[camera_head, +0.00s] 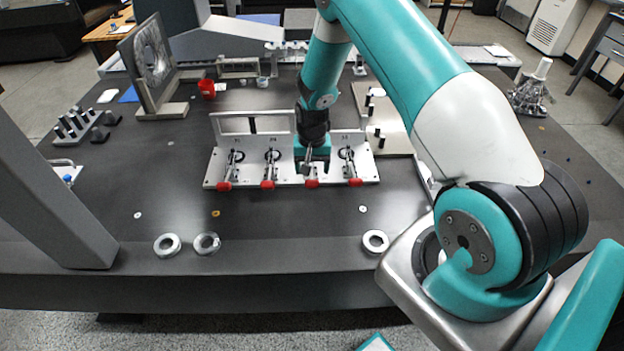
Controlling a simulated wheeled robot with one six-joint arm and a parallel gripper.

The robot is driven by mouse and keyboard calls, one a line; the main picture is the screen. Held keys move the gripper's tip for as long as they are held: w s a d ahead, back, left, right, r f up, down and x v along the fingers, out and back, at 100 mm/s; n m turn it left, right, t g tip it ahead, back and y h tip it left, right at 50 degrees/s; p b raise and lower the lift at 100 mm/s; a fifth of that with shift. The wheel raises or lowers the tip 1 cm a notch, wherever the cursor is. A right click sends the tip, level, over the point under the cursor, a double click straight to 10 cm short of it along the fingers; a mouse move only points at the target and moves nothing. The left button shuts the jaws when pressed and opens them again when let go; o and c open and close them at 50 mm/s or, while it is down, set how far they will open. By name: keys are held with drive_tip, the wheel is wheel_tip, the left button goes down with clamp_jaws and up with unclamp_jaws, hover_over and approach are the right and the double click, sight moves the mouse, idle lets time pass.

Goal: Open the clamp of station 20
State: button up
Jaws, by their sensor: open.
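A silver fixture (291,172) with an upright back plate stands mid-table and carries a row of several toggle clamps. Their red-tipped levers all point toward the front edge: the far left clamp (224,186), the second clamp (268,184), the third clamp (312,183) and the far right clamp (355,182). The station labels on the back plate are too small to read surely, and my arm hides the one at the third clamp. My gripper (311,166) points down, open, over the third clamp. Its fingers are close around that clamp's lever; contact cannot be told.
Metal rings (167,245) lie along the front of the dark table (290,225). A peg block (80,126) and an upright plate (150,62) stand left. A pale board (392,128) with black pegs lies right of the fixture. The table before the clamps is mostly clear.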

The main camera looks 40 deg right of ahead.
sight(312, 182)
wheel_tip(312, 182, down, 6)
drive_tip(key=shift+f+p, duration=0.25)
drive_tip(key=shift+p, duration=0.2)
drive_tip(key=shift+c, duration=0.2)
